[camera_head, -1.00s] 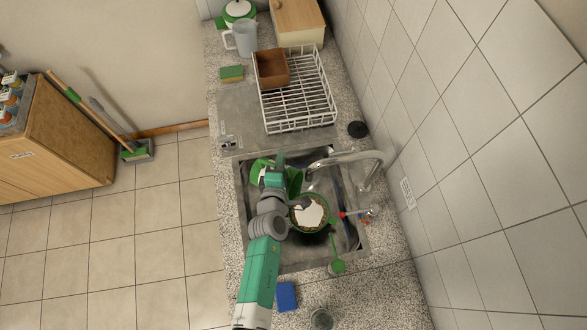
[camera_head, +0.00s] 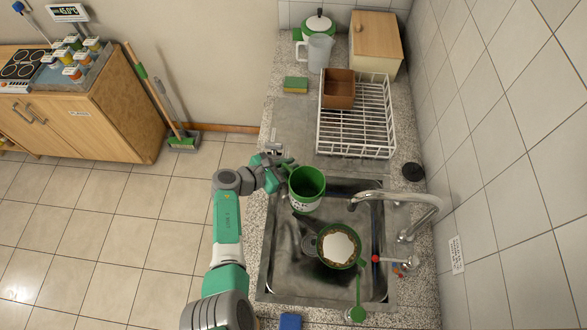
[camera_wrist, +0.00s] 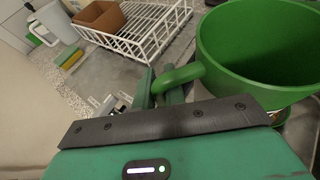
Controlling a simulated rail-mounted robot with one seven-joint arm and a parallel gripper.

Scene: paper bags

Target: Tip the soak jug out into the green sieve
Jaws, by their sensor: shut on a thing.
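The green jug (camera_head: 306,188) with a white label is held up over the back left part of the sink, mouth up and roughly upright. My gripper (camera_head: 286,172) is shut on its handle. In the wrist view the jug (camera_wrist: 262,55) fills the upper right, and its handle (camera_wrist: 180,77) is between my fingers (camera_wrist: 166,88). The visible inside is green; its bottom is not clear. The green sieve (camera_head: 324,262) sits in the sink, in front of and right of the jug, apart from it. A white patch with a brown speckled ring lies in it.
The steel sink (camera_head: 285,285) has a tap (camera_head: 415,203) arching over its right side. A white dish rack (camera_head: 357,125) with a brown box (camera_head: 338,88) stands behind. A blue sponge (camera_head: 290,321) lies in front.

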